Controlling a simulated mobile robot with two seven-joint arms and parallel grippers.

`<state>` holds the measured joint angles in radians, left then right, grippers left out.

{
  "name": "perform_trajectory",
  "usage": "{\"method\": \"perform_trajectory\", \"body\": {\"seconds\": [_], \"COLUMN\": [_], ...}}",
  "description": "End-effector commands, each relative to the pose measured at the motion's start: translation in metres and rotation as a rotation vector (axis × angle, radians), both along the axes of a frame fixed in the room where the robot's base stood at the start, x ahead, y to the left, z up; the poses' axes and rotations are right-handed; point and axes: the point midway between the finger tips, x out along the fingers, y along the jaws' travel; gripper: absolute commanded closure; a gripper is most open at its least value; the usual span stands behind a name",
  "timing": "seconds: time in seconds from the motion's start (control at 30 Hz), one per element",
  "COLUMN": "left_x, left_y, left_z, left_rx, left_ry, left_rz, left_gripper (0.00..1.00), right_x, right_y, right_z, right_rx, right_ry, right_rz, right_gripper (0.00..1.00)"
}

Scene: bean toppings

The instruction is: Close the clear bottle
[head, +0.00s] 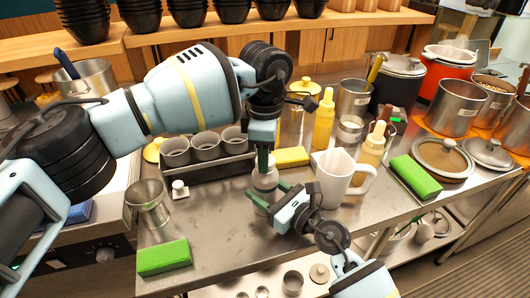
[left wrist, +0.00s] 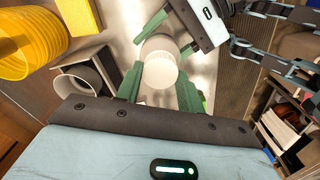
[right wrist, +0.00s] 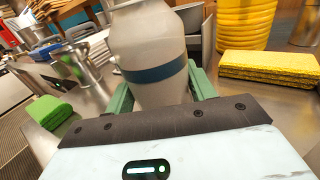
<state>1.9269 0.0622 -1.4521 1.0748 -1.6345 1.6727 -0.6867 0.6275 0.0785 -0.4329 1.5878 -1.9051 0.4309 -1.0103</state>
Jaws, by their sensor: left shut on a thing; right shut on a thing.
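The clear bottle (head: 265,178) stands upright near the middle of the steel counter, a pale translucent body with a dark blue band in the right wrist view (right wrist: 150,35). My right gripper (head: 270,194) is shut around its body from the front right. My left gripper (head: 264,157) points down from above, shut on a round white cap (left wrist: 161,74) at the bottle's top. In the left wrist view the cap is in line with the bottle's mouth. I cannot tell whether it is seated, as the left fingers hide the neck in the head view.
A white mug (head: 334,180) stands close on the right. A yellow sponge (head: 291,157) and a yellow squeeze bottle (head: 323,120) are behind. A rack of grey cups (head: 205,143) is at the left. Green sponges (head: 164,257) lie at the front left and right (head: 415,175). The front counter is clear.

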Motion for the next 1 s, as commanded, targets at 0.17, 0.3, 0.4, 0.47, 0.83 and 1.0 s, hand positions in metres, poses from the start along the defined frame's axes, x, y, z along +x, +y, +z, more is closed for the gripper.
{"method": "perform_trajectory", "body": {"seconds": [0.17,0.3,0.4,0.47,0.83,1.0], "left_x": [0.0004,0.0004,0.0003,0.0003,0.0002,0.0002], "left_y": [-0.0001,-0.0002,-0.0004,-0.0004,-0.0008,-0.001], "left_z": [0.0006,0.0004,0.0003,0.0003,0.0,-0.0002], "left_rx": [0.0,-0.001,-0.001,-0.001,-0.001,0.0], "left_ry": [-0.002,-0.001,-0.001,-0.001,0.0,0.001], "left_rz": [-0.283,-0.507,-0.668,-0.763,-1.356,-1.627], "left_gripper": [0.86,0.86,0.86,0.86,0.86,0.86], "right_x": [0.0,0.0,0.0,0.0,0.0001,0.0001], "right_y": [-0.0001,-0.0001,-0.0001,-0.0001,-0.0002,-0.0002], "right_z": [-0.0005,-0.0006,-0.0006,-0.0006,-0.0007,-0.0007], "right_rx": [-0.001,-0.001,-0.001,-0.001,-0.001,-0.001], "right_ry": [0.001,0.001,0.001,0.001,0.001,0.002], "right_rz": [0.0,0.0,0.0,0.0,0.0,0.0], "right_gripper": [1.0,1.0,1.0,1.0,1.0,1.0]}}
